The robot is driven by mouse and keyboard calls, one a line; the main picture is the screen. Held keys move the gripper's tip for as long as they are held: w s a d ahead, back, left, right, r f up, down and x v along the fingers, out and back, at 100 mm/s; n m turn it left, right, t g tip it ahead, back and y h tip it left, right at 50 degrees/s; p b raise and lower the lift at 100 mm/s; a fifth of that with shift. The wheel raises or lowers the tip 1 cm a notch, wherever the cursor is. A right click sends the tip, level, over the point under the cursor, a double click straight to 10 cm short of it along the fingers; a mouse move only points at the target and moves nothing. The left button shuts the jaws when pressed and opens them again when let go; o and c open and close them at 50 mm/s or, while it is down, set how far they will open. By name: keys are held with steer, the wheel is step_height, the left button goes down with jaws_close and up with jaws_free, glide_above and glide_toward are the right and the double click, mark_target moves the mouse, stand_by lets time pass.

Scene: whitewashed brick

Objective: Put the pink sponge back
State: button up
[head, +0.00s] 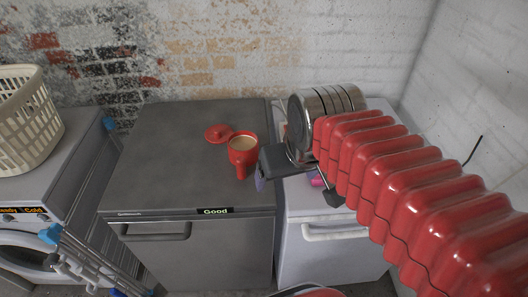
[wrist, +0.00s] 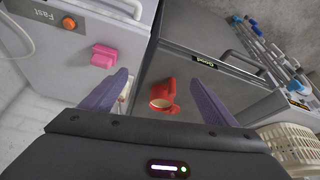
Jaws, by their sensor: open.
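The pink sponge (wrist: 103,56) lies on top of the white appliance (wrist: 90,20), near its front edge. In the head view only a small pink part of the sponge (head: 316,181) shows below my arm. My gripper (head: 262,180) is open and empty, above the seam between the grey and white appliances. Its two purple fingers (wrist: 160,74) are spread in the wrist view, and the sponge is to the left of the left finger.
A red cup (head: 242,153) with tan contents stands on the grey appliance (head: 160,170), close left of my gripper. A red lid (head: 218,132) lies behind it. The grey top's left side is clear.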

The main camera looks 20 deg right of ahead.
steer(key=shift+s+a+f+t, duration=0.2)
steer(key=shift+s+a, duration=0.35)
steer(key=shift+s, duration=0.2)
steer(key=shift+s+a+f+t, duration=0.2)
steer(key=shift+s+a, duration=0.3)
steer(key=shift+s, duration=0.25)
